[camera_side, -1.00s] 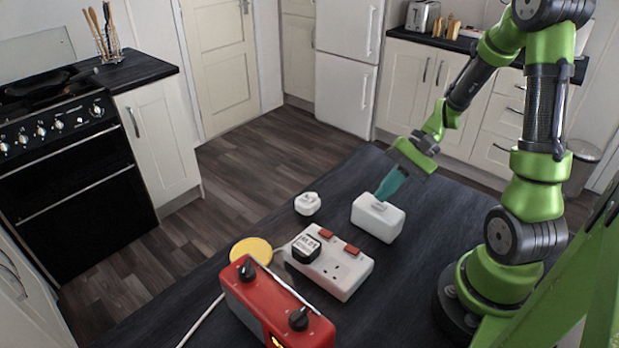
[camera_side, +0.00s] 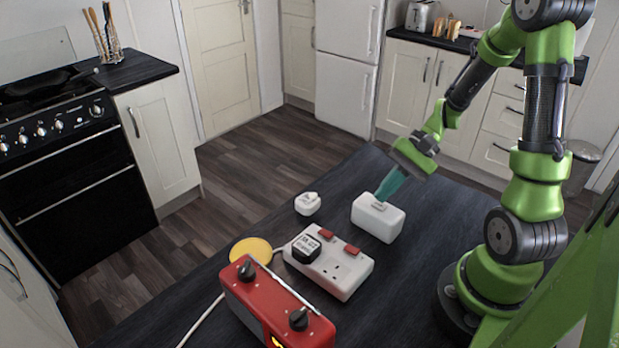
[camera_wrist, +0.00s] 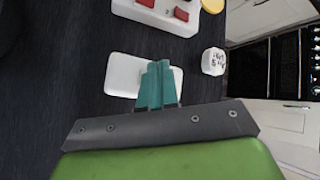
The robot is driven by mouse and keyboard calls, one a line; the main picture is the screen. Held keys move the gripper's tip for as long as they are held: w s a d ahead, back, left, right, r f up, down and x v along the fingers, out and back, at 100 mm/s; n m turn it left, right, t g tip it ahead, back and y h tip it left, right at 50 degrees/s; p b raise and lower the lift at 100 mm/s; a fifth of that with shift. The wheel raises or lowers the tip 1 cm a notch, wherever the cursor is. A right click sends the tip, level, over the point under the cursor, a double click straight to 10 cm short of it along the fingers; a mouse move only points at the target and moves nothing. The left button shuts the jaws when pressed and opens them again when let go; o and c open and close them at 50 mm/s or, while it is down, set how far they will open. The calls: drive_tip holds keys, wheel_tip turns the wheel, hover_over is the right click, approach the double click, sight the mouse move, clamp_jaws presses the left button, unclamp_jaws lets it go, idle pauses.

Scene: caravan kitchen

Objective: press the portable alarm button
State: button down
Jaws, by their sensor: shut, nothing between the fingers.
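A white box-shaped unit (camera_side: 378,222) with rounded edges lies on the dark table below my gripper (camera_side: 382,200). The teal fingers are shut and empty, with their tips at the raised strip on its top. I cannot tell whether they touch it or press it down.
A white socket block (camera_side: 345,272) with red switches and a black plug stands to the left. Nearby are a red radio (camera_side: 277,308), a yellow disc (camera_side: 251,250) and a small white object (camera_side: 308,204) with dark marks. The table's far right is clear.

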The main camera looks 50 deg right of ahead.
sight(384, 204)
drive_tip(key=shift+f, duration=0.15)
drive_tip(key=shift+f, duration=0.25)
drive_tip(key=shift+f, duration=0.2)
idle(0.4)
drive_tip(key=shift+r, duration=0.65)
wheel_tip(384, 204, up, 6)
idle(0.6)
idle(0.6)
